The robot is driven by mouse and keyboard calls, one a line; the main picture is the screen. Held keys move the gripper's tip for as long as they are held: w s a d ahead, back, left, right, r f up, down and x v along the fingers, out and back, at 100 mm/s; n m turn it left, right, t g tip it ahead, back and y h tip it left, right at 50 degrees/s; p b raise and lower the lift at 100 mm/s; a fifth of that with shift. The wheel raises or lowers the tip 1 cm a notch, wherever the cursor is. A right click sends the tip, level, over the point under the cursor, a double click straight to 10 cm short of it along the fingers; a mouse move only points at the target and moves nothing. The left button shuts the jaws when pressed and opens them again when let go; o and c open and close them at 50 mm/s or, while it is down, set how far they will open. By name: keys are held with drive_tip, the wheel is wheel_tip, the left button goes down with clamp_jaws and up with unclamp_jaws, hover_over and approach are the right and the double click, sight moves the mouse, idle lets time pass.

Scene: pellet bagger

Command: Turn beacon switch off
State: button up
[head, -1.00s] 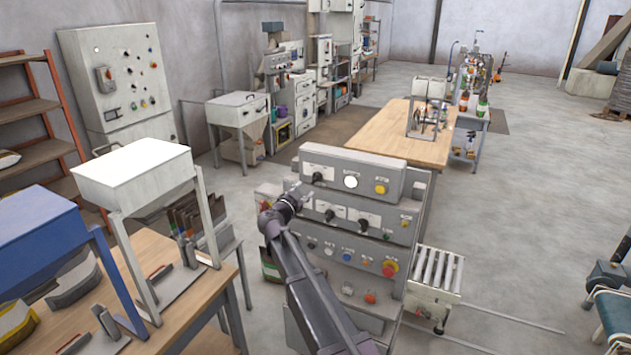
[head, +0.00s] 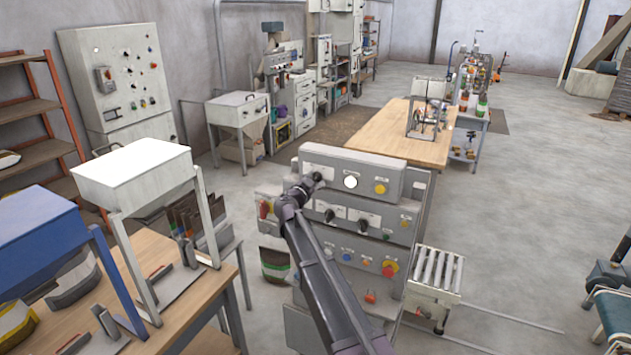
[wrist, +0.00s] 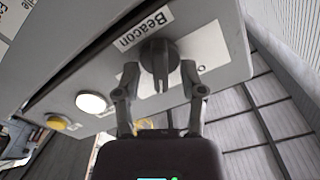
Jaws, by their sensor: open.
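The beacon switch (wrist: 159,62) is a dark rotary knob beside a "Beacon" label (wrist: 143,30) in the wrist view. In the head view the knob (head: 318,177) shows at the left of the grey control panel's (head: 340,160) top row. My gripper (wrist: 160,80) is open, with one finger on each side of the knob. Whether the fingers touch it cannot be told. In the head view my gripper (head: 304,188) is at the top row's left end, partly covering the panel there.
A white lit button (wrist: 91,102) and a yellow button (wrist: 58,122) sit on the same panel face, beside the switch. Further rows of knobs and a red button (head: 390,268) lie below. A wooden table (head: 400,140) stands behind the panel.

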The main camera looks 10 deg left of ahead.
clamp_jaws()
drive_tip(key=shift+d, duration=0.1)
drive_tip(key=shift+n, duration=0.5)
drive_tip(key=n, duration=0.4)
drive_tip(key=shift+a+n, duration=0.2)
drive_tip(key=shift+n, duration=0.1)
drive_tip(key=n, duration=0.6)
drive_tip(key=shift+n, duration=0.3)
